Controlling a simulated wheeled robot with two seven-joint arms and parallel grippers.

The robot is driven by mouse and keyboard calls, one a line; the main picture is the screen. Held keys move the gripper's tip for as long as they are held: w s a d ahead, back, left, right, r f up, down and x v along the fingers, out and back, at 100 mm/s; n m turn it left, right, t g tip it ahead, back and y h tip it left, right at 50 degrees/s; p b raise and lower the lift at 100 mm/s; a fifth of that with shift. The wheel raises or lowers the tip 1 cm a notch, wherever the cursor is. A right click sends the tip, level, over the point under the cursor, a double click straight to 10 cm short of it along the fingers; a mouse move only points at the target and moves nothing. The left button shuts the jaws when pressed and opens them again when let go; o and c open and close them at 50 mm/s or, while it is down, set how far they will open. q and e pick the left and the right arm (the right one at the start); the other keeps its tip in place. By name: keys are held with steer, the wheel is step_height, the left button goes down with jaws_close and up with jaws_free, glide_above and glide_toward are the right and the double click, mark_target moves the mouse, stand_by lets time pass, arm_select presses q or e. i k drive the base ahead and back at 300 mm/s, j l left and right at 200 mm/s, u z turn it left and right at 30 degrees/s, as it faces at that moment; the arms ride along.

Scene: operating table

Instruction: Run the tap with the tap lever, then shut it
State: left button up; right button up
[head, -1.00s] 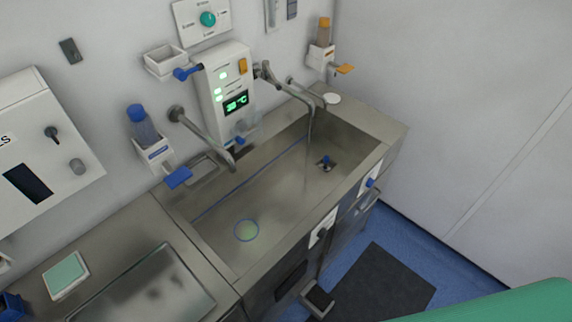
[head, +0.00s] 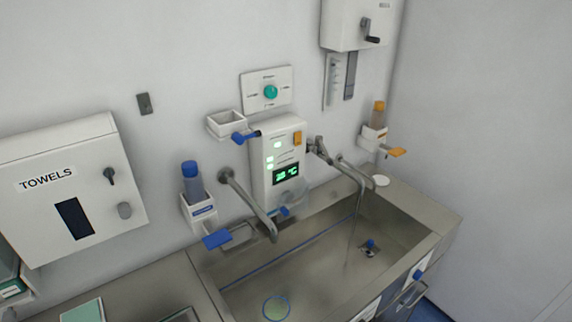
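A steel trough sink (head: 325,262) stands against the wall with two wall spouts over it. The left spout (head: 248,204) is a bent metal pipe. The right spout (head: 352,178) has a metal lever-like fitting (head: 318,150) just left of its base. A faint thin streak hangs below the right spout and may be running water. A white control panel (head: 279,155) with a green lit display is between the spouts. It has a blue lever (head: 246,136) at its upper left and a small blue part at its bottom. Neither of my grippers is in view.
A towel dispenser (head: 70,190) is on the left wall. Bottle holders with a blue paddle (head: 217,240) and an orange paddle (head: 396,152) flank the spouts. A teal-knob panel (head: 268,91) is above. A blue-topped item (head: 370,247) is in the sink.

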mark_target(319, 138)
steer(key=k+l+u, duration=0.1)
steer(key=l+u, duration=0.25)
steer(key=k+u, duration=0.15)
steer(key=u, duration=0.25)
steer(key=k+l+u, duration=0.15)
steer(key=u, duration=0.2)
steer(key=l, duration=0.05)
